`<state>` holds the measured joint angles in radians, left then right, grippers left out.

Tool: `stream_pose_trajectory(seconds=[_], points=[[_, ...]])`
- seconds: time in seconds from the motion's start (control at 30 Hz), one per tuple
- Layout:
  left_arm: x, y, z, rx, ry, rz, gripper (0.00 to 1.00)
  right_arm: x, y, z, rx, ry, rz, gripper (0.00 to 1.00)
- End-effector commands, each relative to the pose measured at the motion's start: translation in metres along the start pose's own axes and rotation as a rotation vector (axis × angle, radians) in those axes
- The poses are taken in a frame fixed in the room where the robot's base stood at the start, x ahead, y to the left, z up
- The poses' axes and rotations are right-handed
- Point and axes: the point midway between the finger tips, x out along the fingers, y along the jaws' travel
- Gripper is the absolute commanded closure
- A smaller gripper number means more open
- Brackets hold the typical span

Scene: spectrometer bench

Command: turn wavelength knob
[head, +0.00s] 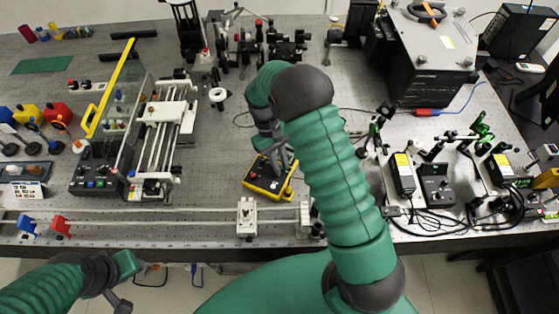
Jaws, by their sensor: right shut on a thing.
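A small yellow-edged control box (252,187) with a dark top and small coloured knobs or buttons sits on the optical bench, near the middle of the head view. My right gripper (278,170) reaches down onto the box from above. It is shut at the top of the box, on what seems to be the wavelength knob; the fingers and forearm hide the knob itself. My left gripper (121,303) is low at the left, in front of the bench edge and away from the box. It is small and dark, and its jaws cannot be made out.
A white rail (180,211) with a carriage (246,217) runs along the front of the bench. A framed slide stage (166,112) stands to the left, and a large grey instrument (425,60) at the back right. Cables and optics crowd the right side.

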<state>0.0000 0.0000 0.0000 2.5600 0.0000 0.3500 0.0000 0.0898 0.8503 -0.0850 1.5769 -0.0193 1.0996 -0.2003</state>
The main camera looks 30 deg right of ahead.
Motion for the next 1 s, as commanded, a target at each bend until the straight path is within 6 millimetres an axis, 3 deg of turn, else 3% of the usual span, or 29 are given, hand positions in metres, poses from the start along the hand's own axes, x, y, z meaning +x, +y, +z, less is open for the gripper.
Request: stream_pose_trajectory(seconds=[0.4,1.0], points=[[-0.013,0.000,-0.003,0.000,0.000,0.000,0.64,-0.001,0.002,0.001,0.314,0.000,-0.131,1.00],[-0.016,0.000,-0.004,0.000,0.000,0.000,0.64,0.000,0.003,0.001,0.438,0.000,-0.182,1.00]])
